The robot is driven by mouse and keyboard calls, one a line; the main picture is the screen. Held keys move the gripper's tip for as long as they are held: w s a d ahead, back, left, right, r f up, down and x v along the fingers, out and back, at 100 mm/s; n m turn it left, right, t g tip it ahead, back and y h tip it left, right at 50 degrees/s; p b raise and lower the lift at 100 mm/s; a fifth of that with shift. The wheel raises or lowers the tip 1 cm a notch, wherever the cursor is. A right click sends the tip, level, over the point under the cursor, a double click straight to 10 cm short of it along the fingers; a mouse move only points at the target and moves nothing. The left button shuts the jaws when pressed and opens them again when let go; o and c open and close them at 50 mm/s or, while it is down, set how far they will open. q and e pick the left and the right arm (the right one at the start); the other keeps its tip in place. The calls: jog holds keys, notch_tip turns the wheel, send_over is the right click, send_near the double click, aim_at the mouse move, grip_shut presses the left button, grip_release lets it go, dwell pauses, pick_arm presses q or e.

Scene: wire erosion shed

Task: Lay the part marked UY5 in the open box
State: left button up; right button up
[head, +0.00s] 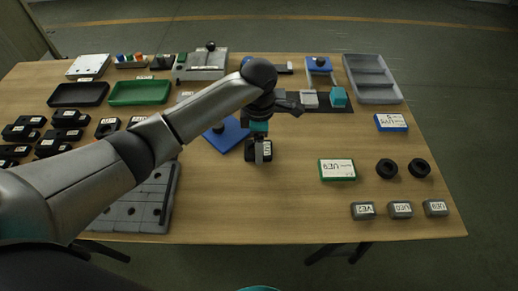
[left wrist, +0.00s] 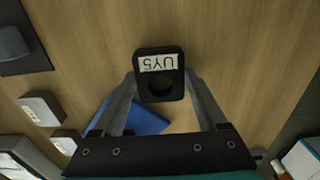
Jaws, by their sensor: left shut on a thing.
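The black part marked UY5 (left wrist: 160,78) is between the fingertips of my left gripper (left wrist: 160,88) in the left wrist view. Its white label and round hole face the camera. In the head view the same black part (head: 251,154) shows at the table's middle, under my left gripper (head: 259,143). The gripper is shut on it; whether the part touches the table is hard to tell. Which container is the open box is not clear: a grey compartment tray (head: 372,98), a green tray (head: 140,93) and a black tray (head: 78,94) all stand open-topped. My right gripper is not in view.
A flat blue piece (head: 228,137) lies left of the held part. A blue labelled block (head: 391,122), a green labelled block (head: 337,170), two black rings (head: 387,168) and small grey labelled blocks (head: 400,210) lie at right. Several black parts (head: 70,117) lie at left. Bare table lies right of the gripper.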

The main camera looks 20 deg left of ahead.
pick_arm(q)
grip_shut()
jog(key=shift+w+r, duration=0.1)
dwell(0.4)
